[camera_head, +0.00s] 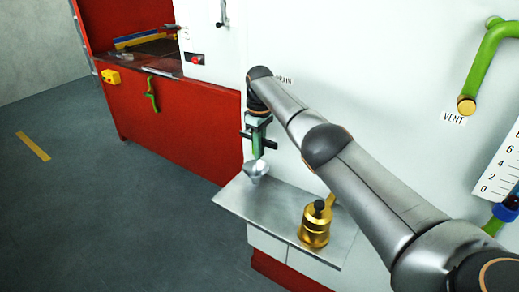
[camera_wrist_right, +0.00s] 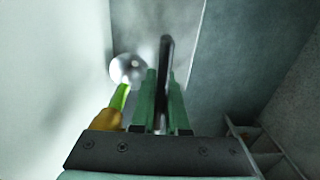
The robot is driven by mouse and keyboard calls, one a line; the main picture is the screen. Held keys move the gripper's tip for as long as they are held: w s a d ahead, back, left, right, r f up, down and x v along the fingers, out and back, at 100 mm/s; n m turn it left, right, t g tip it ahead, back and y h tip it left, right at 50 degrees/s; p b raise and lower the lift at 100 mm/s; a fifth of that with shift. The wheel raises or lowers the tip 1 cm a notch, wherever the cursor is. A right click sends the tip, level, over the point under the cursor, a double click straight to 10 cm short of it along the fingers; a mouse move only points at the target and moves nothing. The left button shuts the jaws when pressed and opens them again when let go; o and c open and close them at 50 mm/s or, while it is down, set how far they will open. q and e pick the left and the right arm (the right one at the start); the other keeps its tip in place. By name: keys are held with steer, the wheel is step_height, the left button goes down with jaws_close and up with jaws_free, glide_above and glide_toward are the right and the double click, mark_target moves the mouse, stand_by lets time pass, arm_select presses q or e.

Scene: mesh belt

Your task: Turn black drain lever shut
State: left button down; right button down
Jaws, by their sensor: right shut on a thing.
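The black drain lever (camera_wrist_right: 166,52) shows in the right wrist view as a dark bar between the green fingers of my right gripper (camera_wrist_right: 161,82). The fingers are shut on it. Beside them, on the left, is a green spout (camera_wrist_right: 120,98) with a brass-coloured part (camera_wrist_right: 106,121), above a shiny funnel (camera_wrist_right: 128,69). In the head view my right gripper (camera_head: 259,140) is in front of the white panel, below and left of the DRAIN label (camera_head: 284,79), which my arm partly covers. The lever is hard to make out there. My left gripper is out of view.
A metal shelf (camera_head: 277,219) juts out below my right gripper. It bears the funnel (camera_head: 256,171) and a brass pot (camera_head: 315,228). A green VENT pipe (camera_head: 483,65) is at the right. A red cabinet (camera_head: 190,118) stands at the left, with open floor before it.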

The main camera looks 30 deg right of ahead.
steer(key=c, duration=0.9)
jaws_free()
